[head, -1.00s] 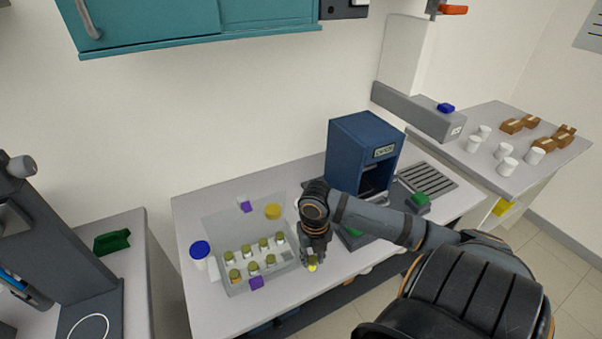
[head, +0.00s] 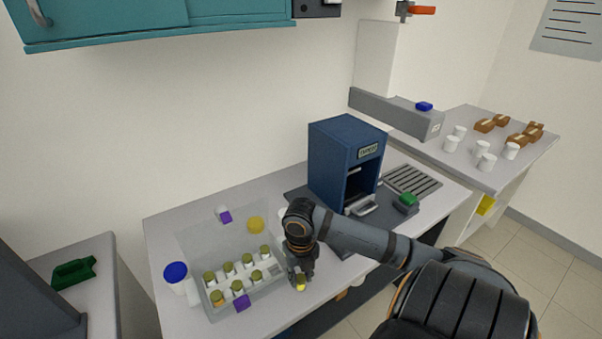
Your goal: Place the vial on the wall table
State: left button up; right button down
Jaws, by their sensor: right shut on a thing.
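My right gripper (head: 299,276) points down and is shut on a small vial with a yellow-green end (head: 300,285), mostly hidden by the fingers. It is just right of a clear rack (head: 262,291) over the front part of a long grey table (head: 185,219) set against the wall. I cannot tell whether the vial touches the tabletop. Several similar vials with olive caps stand in the rack, one of them with an orange lower part (head: 217,298). A second grey table (head: 480,172) stands by the wall at the right. My left gripper is not in view.
A blue machine (head: 345,160) stands behind my right arm. A blue-lidded jar (head: 176,275), purple cubes (head: 225,216) and a yellow round thing (head: 256,225) are around the rack. White cups (head: 486,162) and brown boxes (head: 518,140) crowd the right table.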

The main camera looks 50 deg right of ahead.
aim_at(301, 277)
jog(key=c, duration=1.4)
grip_release()
jog(key=shift+d+f, duration=0.1)
jog(key=shift+f, duration=0.1)
jog(key=o, duration=0.3)
jog(key=shift+r, duration=0.2)
jog(key=shift+w+r, duration=0.1)
jog(key=shift+r, duration=0.25)
pick_arm(q)
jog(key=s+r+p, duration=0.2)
jog(key=p, duration=0.1)
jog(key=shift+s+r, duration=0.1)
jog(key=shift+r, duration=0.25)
pick_arm(e)
notch_tip(301, 277, up, 11)
jog(key=shift+r, duration=0.15)
